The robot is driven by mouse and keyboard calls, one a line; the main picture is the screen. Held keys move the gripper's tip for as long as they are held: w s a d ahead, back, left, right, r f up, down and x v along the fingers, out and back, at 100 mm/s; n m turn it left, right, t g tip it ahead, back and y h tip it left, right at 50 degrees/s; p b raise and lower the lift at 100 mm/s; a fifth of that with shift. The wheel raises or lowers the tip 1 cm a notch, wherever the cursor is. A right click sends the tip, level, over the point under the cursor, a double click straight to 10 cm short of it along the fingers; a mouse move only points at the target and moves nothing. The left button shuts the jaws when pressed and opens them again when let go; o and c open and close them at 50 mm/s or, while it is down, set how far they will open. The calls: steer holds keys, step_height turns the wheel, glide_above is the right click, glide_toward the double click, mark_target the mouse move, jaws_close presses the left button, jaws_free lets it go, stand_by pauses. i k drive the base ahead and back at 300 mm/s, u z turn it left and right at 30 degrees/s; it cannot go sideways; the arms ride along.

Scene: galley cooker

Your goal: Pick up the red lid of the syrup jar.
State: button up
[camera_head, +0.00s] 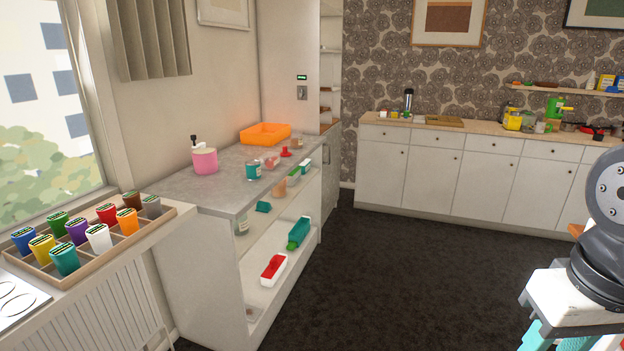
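A small red piece (286,153), which looks like a lid with a knob, is on the grey counter (222,190) at the left. A pinkish jar (271,160) stands just left of it and a clear jar (297,142) stands behind it. I cannot tell which jar is the syrup jar, or whether the red piece lies on the counter or on something. My gripper is out of view. Only a dark grey part of my arm shows at the right edge, far from the counter.
A teal jar (253,170), a pink pump bottle (204,159) and an orange tray (265,134) share the counter. Open shelves below hold a red-and-white box (273,269). A tray of coloured cups (160,214) is at the left. Dark floor (400,285) lies clear in the middle.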

mark_target(285, 153)
steer(key=i, duration=3.75)
steer(key=u, duration=1.2)
